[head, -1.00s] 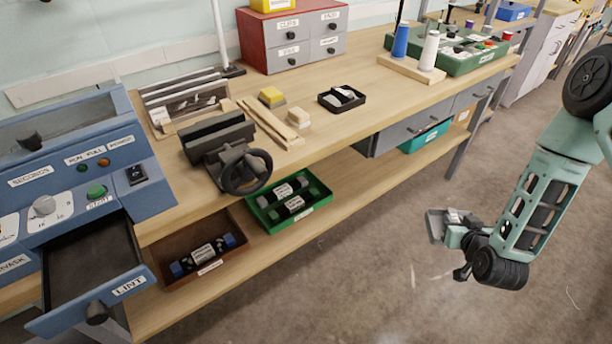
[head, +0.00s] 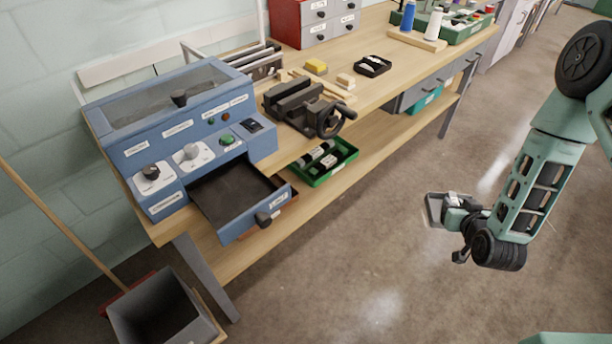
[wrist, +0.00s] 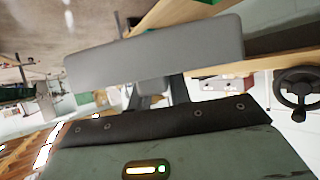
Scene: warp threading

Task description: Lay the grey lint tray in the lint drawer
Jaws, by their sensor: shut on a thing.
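The lint drawer (head: 238,192) is pulled out from the front of the blue machine, its dark inside facing up and looking empty. Its black knob (head: 265,219) and a white label are on its front. My gripper (head: 450,205) is at the right, over the floor and well apart from the drawer. It is shut on the grey lint tray (head: 434,209), which shows edge-on and small in the head view. In the wrist view the tray (wrist: 155,52) is a flat grey slab across the top. The fingertips are mostly hidden behind it.
The blue machine (head: 175,112) stands on the left end of the wooden bench. A vise (head: 305,106) with a handwheel is right of the drawer. A green tray (head: 324,161) sits on the lower shelf. A grey bin (head: 160,310) stands on the floor. Floor before the bench is clear.

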